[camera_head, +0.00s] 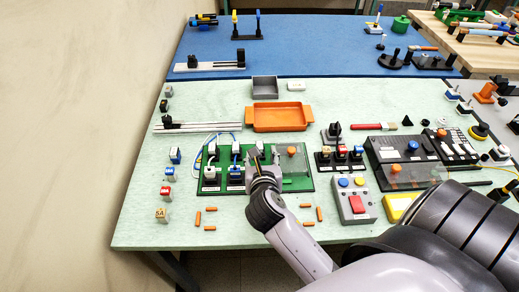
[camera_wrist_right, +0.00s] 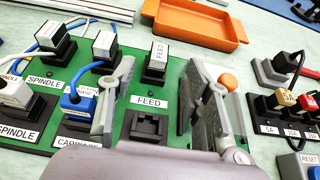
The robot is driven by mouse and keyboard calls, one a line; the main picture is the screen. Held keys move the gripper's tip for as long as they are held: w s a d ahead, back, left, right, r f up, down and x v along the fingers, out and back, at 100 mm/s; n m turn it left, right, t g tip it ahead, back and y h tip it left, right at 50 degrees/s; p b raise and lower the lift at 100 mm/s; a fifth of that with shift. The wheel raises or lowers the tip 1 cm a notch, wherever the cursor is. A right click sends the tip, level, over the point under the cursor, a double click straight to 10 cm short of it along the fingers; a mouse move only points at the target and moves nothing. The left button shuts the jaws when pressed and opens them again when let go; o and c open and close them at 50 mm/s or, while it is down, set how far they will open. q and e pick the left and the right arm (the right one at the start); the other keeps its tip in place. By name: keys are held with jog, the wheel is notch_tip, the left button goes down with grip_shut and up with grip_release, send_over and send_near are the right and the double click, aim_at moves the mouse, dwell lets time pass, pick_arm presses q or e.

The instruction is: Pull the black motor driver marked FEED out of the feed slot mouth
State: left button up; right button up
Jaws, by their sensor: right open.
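The green board (camera_head: 295,185) carries labelled slots. In the right wrist view, a black driver with a white lettered top (camera_wrist_right: 156,58) stands upright at the back of the FEED column, behind the FEED label (camera_wrist_right: 150,102). Its small print is too blurred to read. In front of the label is an empty black socket (camera_wrist_right: 148,127). My right gripper (camera_wrist_right: 150,105) is open, with its fingers on either side of the FEED label and socket. The driver is beyond the fingertips, with nothing held. In the head view the right gripper (camera_head: 263,165) partly hides this area. My left gripper is not in view.
An orange tray (camera_head: 280,117) lies behind the board. A clear cover (camera_head: 291,160) and a control box (camera_head: 352,200) stand to the right.

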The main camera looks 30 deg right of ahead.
aim_at(260, 148)
jog(key=shift+x, duration=2.7)
jog(key=shift+a, duration=0.1)
jog(key=shift+c, duration=0.2)
grip_shut()
